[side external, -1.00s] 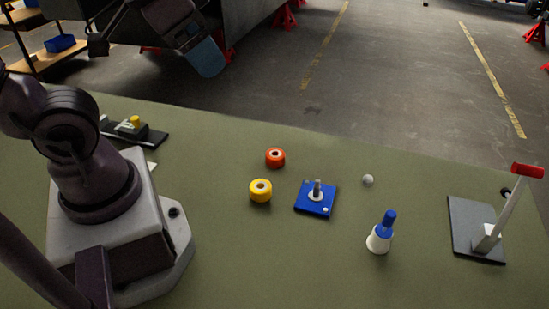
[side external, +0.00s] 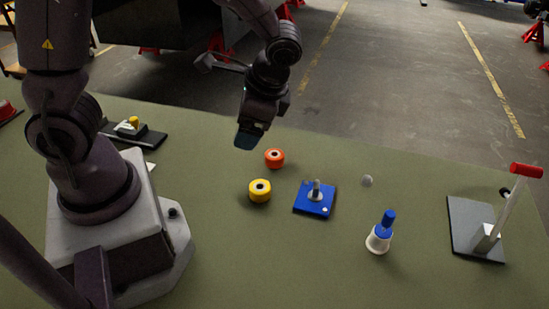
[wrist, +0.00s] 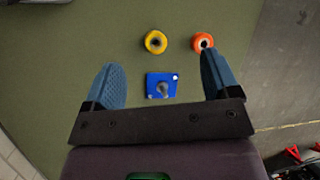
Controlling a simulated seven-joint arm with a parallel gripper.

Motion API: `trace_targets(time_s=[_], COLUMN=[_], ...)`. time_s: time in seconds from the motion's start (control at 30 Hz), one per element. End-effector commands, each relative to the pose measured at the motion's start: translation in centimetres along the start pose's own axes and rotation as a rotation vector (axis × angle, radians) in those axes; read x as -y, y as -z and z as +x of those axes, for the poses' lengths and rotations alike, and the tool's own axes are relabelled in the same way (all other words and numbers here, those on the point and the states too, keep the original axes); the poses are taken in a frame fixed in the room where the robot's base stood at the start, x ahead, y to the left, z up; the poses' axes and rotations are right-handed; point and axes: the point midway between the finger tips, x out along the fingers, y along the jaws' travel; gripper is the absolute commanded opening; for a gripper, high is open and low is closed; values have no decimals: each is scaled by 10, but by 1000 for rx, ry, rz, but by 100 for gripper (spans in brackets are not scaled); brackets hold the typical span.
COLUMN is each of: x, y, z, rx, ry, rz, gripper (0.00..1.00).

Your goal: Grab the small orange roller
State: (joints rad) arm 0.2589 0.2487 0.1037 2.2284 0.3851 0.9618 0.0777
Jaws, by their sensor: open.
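The small orange roller (side external: 274,158) sits on the green table top, behind and to the right of the yellow roller (side external: 260,190). In the wrist view the orange roller (wrist: 202,41) shows just beyond the tip of the right finger, partly covered by it, and the yellow roller (wrist: 156,42) lies to its left. My gripper (wrist: 163,80) is open and empty, its two blue fingers wide apart. In the side view my gripper (side external: 246,140) hangs above the table, up and to the left of the orange roller, not touching it.
A blue plate with an upright peg (side external: 315,198) lies right of the rollers. A white and blue bottle (side external: 380,235), a small grey ball (side external: 367,181) and a red-handled lever on a dark base (side external: 480,230) stand further right. A black block with a yellow button (side external: 133,128) is at left.

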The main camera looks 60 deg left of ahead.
Motion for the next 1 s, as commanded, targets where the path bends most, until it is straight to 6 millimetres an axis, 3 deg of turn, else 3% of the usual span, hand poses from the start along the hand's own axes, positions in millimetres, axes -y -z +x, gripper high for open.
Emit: trace_targets(time_s=[0.2, 0.4, 0.53, 0.63, 1.0], x=[17, 40, 60, 74, 68], y=[34, 64, 84, 97, 110], z=[64, 110, 120, 108, 139], rx=[280, 498, 588, 603, 625], ry=[190, 380, 497, 563, 571], rz=[329, 641, 799, 858, 901], gripper=[82, 82, 82, 82, 82])
